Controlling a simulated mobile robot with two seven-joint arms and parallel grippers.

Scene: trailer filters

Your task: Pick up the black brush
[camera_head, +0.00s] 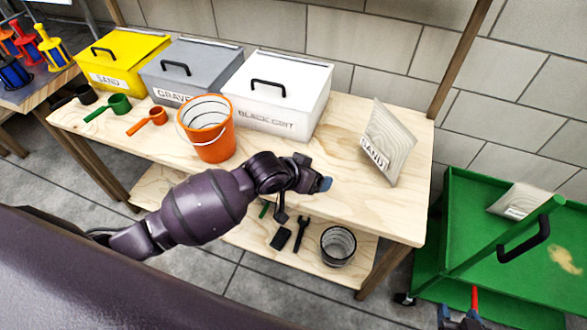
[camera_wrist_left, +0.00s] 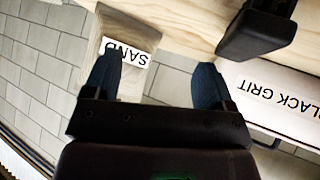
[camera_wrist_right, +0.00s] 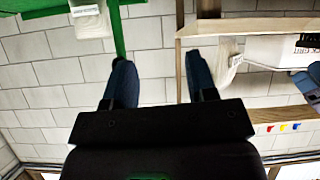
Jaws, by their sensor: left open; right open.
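A small black block-shaped object, which looks like the black brush (camera_head: 281,238), lies on the lower shelf of the wooden table, beside a dark wrench (camera_head: 301,233). My left gripper (camera_head: 316,182) is above the tabletop near its front edge, higher than the shelf; in the left wrist view its fingers (camera_wrist_left: 158,85) are apart with nothing between them. My right gripper (camera_head: 460,317) is low at the right, in front of the green cart; in the right wrist view its fingers (camera_wrist_right: 157,85) are apart and empty. I cannot make out the brush in either wrist view.
A black wire basket (camera_head: 338,245) stands on the lower shelf. On the tabletop are an orange bucket (camera_head: 206,130), a white bin (camera_head: 280,95), a grey bin (camera_head: 185,70), a yellow bin (camera_head: 120,58) and a sand bag (camera_head: 388,142). A green cart (camera_head: 500,250) stands at right.

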